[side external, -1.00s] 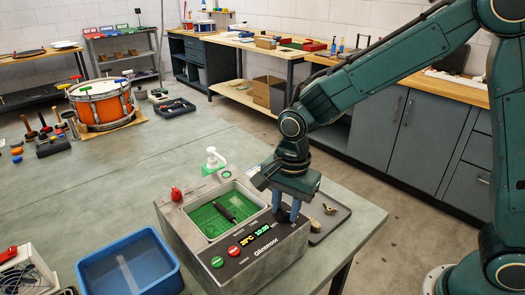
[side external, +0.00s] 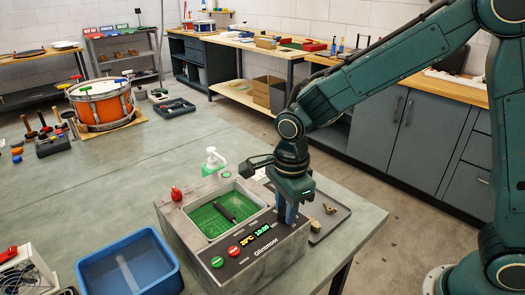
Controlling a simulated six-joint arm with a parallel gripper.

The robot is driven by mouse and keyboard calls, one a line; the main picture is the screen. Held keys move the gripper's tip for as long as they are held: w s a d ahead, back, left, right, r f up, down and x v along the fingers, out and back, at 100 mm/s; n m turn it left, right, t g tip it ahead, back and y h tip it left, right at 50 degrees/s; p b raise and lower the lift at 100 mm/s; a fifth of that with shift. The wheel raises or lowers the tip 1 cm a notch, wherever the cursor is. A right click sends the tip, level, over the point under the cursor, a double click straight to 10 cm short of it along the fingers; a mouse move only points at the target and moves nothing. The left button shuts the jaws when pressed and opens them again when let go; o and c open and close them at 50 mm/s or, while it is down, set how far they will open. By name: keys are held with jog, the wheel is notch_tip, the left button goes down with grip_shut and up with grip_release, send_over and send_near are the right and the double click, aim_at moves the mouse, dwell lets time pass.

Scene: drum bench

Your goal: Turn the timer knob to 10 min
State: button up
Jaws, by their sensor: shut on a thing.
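The steel bath unit (side external: 262,264) stands on the green-grey bench. Its front panel carries a lit display (side external: 254,236), a green button (side external: 217,262) and a red button (side external: 233,251). The display appears to read 20°C and 10:00, in small digits. My gripper (side external: 286,218) points down at the right end of this panel, its fingers shut on the timer knob. The knob itself is hidden behind the fingers.
A red knob (side external: 176,194) sits at the bath's left corner. A white-and-green pump bottle (side external: 213,162) stands behind it. A dark tray (side external: 335,215) with small brass-coloured parts lies right of the bath, near the bench edge. A blue bin (side external: 128,268) stands to the left.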

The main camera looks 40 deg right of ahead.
jog(key=o, duration=1)
jog(key=shift+r, duration=0.1)
jog(key=r, duration=1.3)
jog(key=shift+s+a+r, duration=0.1)
jog(key=shift+s+r, duration=0.2)
jog(key=shift+s, duration=0.05)
jog(key=s+d+n+t, duration=0.1)
jog(key=s+d+n, duration=0.3)
jog(key=s+n, duration=0.2)
jog(key=s+d+n+t, duration=0.2)
jog(key=s+d+n, duration=0.2)
jog(key=s+n, duration=0.2)
jog(key=s+d+r+n+t, duration=0.1)
jog(key=s+d+n+t, duration=0.1)
jog(key=s+d+n, duration=0.2)
jog(key=shift+s+d+r+n, duration=0.15)
jog(key=shift+s+n, duration=0.2)
jog(key=shift+n, duration=0.45)
jog(key=shift+s+d+f+n, duration=0.1)
jog(key=shift+s+n, duration=0.25)
jog(key=shift+n, duration=0.45)
jog(key=shift+s+d+r+n, duration=0.15)
jog(key=shift+s+n, duration=0.2)
jog(key=shift+n, duration=0.45)
